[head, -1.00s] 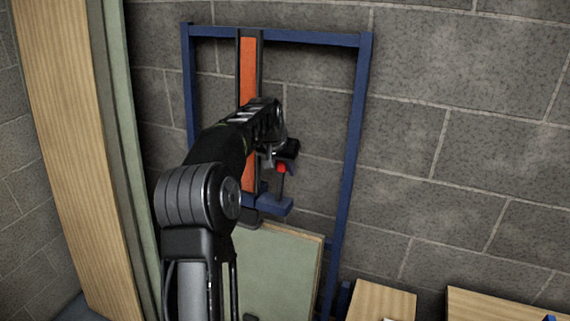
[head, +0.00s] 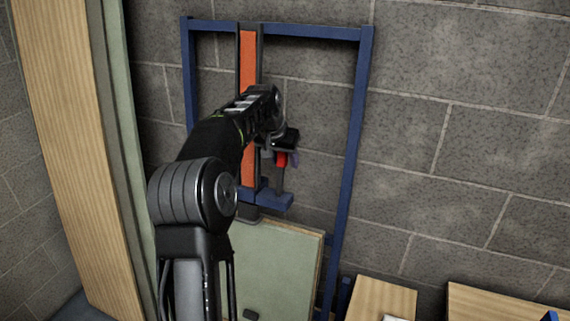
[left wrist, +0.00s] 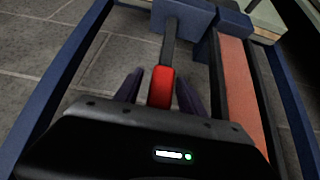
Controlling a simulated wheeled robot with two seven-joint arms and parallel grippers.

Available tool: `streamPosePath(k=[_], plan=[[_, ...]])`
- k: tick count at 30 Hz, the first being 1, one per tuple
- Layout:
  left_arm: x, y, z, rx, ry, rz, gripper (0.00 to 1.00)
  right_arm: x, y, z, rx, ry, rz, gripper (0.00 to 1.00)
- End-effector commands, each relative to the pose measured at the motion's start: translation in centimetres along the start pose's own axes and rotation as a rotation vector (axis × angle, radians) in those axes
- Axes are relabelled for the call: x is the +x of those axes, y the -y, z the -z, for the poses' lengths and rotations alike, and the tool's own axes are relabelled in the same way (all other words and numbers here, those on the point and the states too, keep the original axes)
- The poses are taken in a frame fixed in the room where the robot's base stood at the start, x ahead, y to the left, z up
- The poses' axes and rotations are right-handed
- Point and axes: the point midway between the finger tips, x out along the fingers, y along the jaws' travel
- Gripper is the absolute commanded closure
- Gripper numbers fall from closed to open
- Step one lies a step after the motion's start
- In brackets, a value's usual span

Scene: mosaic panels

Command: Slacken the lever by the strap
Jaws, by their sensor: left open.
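The lever has a red grip (left wrist: 160,87) and a dark shaft, and stands out from a blue block (left wrist: 182,14). The red grip (head: 281,159) and the blue block (head: 276,200) also show in the head view. An orange strap (head: 248,62) runs up between dark rails beside the lever. It also shows in the left wrist view (left wrist: 240,85). My left gripper (left wrist: 159,76) is open, with one dark finger on each side of the red grip. Contact cannot be told. In the head view my left gripper (head: 284,157) is partly hidden by its wrist.
A blue frame (head: 352,150) surrounds the strap against a grey block wall. A green panel (head: 275,265) leans below. Tall wooden boards (head: 75,140) stand at the left. Wooden pieces (head: 380,300) lie at the lower right.

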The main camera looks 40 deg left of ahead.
Motion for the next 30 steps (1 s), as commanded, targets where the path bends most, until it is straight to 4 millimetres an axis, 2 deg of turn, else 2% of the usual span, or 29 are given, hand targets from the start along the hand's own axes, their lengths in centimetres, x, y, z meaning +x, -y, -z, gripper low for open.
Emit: streamPosePath(k=[6, 12, 30], plan=[[-3.6, 0.0, 0.0, 0.000, -0.005, 0.000, 0.53, 1.1, -0.2, 0.0, -0.002, -0.004, 0.003, 0.64], [-5.5, 0.1, 0.0, 0.000, -0.002, 0.002, 0.53, 1.3, -0.3, 0.1, -0.002, -0.005, 0.005, 0.64], [-5.6, 0.0, 0.0, 0.000, -0.001, 0.001, 0.53, 1.3, -0.2, 0.0, -0.003, -0.005, 0.005, 0.64]])
